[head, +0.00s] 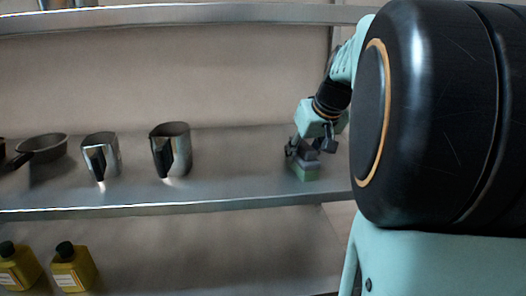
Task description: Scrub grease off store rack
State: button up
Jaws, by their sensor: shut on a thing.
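The store rack has a grey metal middle shelf (230,184) with a bright front edge. My gripper (303,160) is over the right part of this shelf. It is shut on a small block-shaped scrubber (307,173), grey above and green below. The scrubber's green underside is at the shelf surface; I cannot tell whether it presses on it. No clear grease patch shows, and the area under the scrubber is hidden.
Two metal jugs (171,150) (101,157) and a dark pan (42,151) stand on the middle shelf to the left. Two yellow bottles (73,268) (18,268) stand lower left. An upper shelf (190,16) spans above. The shelf between jugs and gripper is clear.

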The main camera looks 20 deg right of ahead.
jog(key=shift+w+a+r, duration=0.1)
jog(key=shift+w+a, duration=0.1)
jog(key=shift+a, duration=0.5)
jog(key=shift+w+a+f, duration=0.1)
jog(key=shift+w+a, duration=0.1)
jog(key=shift+a, duration=0.45)
jog(key=shift+w+a+r, duration=0.1)
jog(key=shift+w+a, duration=0.1)
jog(key=shift+a, duration=0.5)
jog(key=shift+w+a+f, duration=0.1)
jog(key=shift+w+a, duration=0.1)
jog(key=shift+a, duration=0.6)
jog(key=shift+w+a+f, duration=0.1)
jog(key=shift+w+a, duration=0.1)
jog(key=shift+a, duration=0.55)
jog(key=shift+r+p, duration=0.1)
jog(key=shift+p, duration=0.25)
jog(key=shift+r+p, duration=2.3)
jog(key=shift+r, duration=0.65)
jog(key=shift+r, duration=0.1)
